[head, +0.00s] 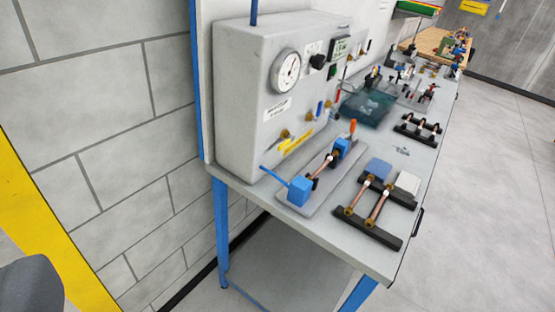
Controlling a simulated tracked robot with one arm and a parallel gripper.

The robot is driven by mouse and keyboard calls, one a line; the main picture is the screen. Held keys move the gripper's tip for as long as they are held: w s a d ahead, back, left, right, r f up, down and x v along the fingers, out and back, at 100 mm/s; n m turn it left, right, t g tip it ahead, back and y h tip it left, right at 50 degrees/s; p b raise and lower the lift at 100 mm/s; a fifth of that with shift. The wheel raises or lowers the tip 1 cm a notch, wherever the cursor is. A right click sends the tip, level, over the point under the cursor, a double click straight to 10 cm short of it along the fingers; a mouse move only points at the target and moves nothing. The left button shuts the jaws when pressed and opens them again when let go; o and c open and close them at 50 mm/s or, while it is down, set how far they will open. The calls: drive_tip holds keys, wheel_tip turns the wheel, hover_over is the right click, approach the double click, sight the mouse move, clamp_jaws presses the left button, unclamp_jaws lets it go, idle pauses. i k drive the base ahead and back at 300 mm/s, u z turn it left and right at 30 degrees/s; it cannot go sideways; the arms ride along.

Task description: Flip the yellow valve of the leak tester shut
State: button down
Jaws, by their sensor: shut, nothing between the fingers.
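The leak tester (243,95) is a big light grey box at the back left of the bench, with a round dial gauge (286,71) on its front. The yellow valve (296,142) is low on that front, and its long lever lies roughly along the box's lower edge, rising to the right. A brass fitting (285,134) sits just above it. I cannot tell the valve's exact setting at this distance. My gripper is not in view, and nothing touches the lever.
A grey plate in front of the tester bears a copper tube between blue blocks (300,190). A black rack (368,228) with copper tubes lies near the bench (335,238) corner. More fixtures stand farther back. Floor (480,200) to the right is clear; a block wall is left.

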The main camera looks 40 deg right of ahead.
sight(290, 138)
drive_tip(key=z, duration=0.05)
drive_tip(key=i, duration=1)
drive_tip(key=u, duration=0.1)
